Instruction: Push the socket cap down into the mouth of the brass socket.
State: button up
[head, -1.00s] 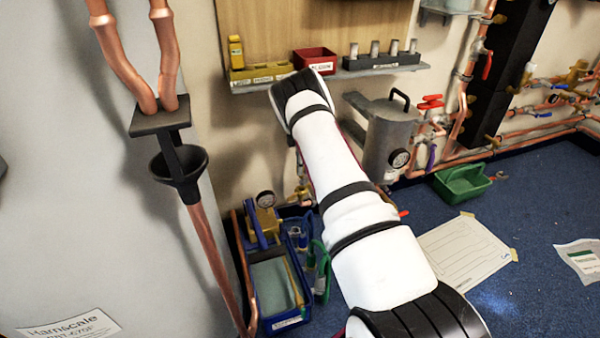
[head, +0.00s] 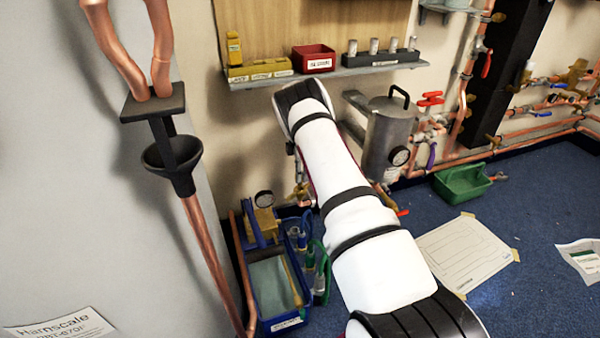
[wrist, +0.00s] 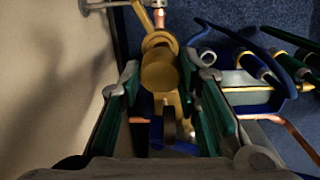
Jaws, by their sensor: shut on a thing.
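In the wrist view, my gripper (wrist: 160,75) has its two green-padded fingers on either side of a round brass piece (wrist: 159,76), which looks like the socket cap. The fingers are shut on it. Just beyond it is a brass fitting (wrist: 158,41) on a copper pipe, likely the brass socket. The round piece overlaps this fitting, so its mouth is hidden and I cannot tell whether the two touch. In the head view my arm hides the gripper and the cap; some brass pipework shows just left of the arm.
A blue tool tray (head: 291,322) stands on the floor beside the wall; its tools also show in the wrist view. A grey canister (head: 388,140) stands right of my arm. A shelf (head: 330,75) holds a red bin (head: 314,60). A green tray (head: 462,182) lies on the floor.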

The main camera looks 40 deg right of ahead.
jog(key=shift+f, duration=0.25)
jog(key=shift+f+b, duration=0.55)
jog(key=shift+f, duration=0.6)
jog(key=shift+f, duration=0.75)
dwell(0.4)
jog(key=o, duration=1.3)
jog(key=shift+c, duration=0.2)
notch_tip(320, 180, up, 8)
jog(key=shift+f, duration=0.25)
